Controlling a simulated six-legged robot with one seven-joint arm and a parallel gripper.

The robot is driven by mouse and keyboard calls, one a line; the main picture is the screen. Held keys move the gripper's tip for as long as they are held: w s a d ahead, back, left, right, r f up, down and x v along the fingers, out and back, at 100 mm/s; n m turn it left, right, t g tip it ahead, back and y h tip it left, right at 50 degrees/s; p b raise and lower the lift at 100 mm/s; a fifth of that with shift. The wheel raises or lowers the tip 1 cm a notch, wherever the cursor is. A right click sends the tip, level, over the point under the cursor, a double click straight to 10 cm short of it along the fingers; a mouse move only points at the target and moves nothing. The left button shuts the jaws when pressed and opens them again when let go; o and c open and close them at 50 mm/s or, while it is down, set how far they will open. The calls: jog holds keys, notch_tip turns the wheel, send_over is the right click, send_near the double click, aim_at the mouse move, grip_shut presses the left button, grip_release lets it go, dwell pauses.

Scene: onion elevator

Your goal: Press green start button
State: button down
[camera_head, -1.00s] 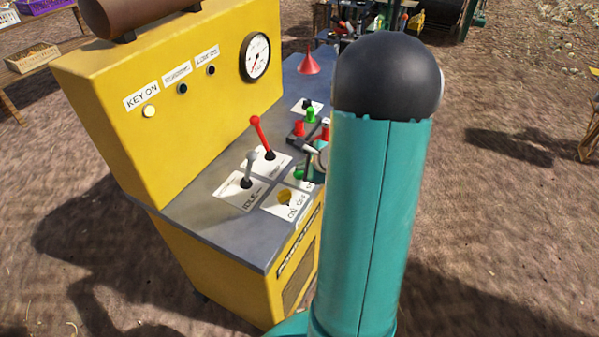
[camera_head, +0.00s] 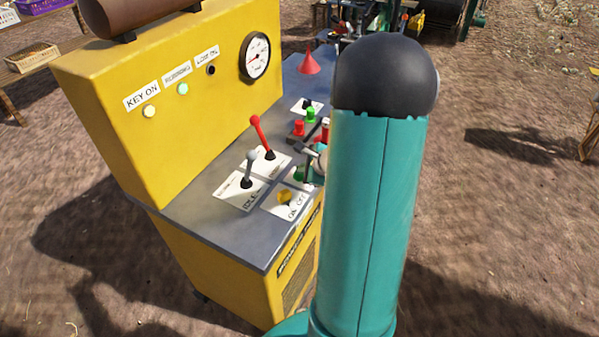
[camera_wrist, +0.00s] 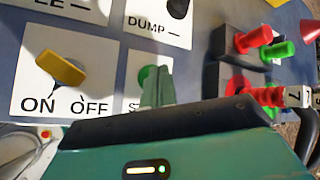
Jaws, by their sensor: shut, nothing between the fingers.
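The green start button (camera_wrist: 147,73) sits on a white plate in the wrist view, its label mostly hidden behind my gripper. My gripper (camera_wrist: 157,82) is shut and empty, its teal fingertips over the button's lower right part. They look to be at or against it; exact contact is hard to tell. In the head view the green button (camera_head: 299,174) shows at the console's right edge, beside my gripper (camera_head: 311,166) and partly hidden by my arm. The second panel lamp (camera_head: 183,89) glows pale green.
The yellow ON/OFF key switch (camera_wrist: 61,69) is left of the button. A red lever (camera_head: 262,136) and a grey lever (camera_head: 249,168) stand on the console (camera_head: 190,209). Red knobs (camera_wrist: 254,39) and a green knob (camera_wrist: 277,51) stand close to the right of my gripper.

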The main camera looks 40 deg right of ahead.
aim_at(302, 176)
jog(key=shift+r, duration=1)
notch_tip(302, 176, up, 5)
dwell(0.5)
dwell(0.9)
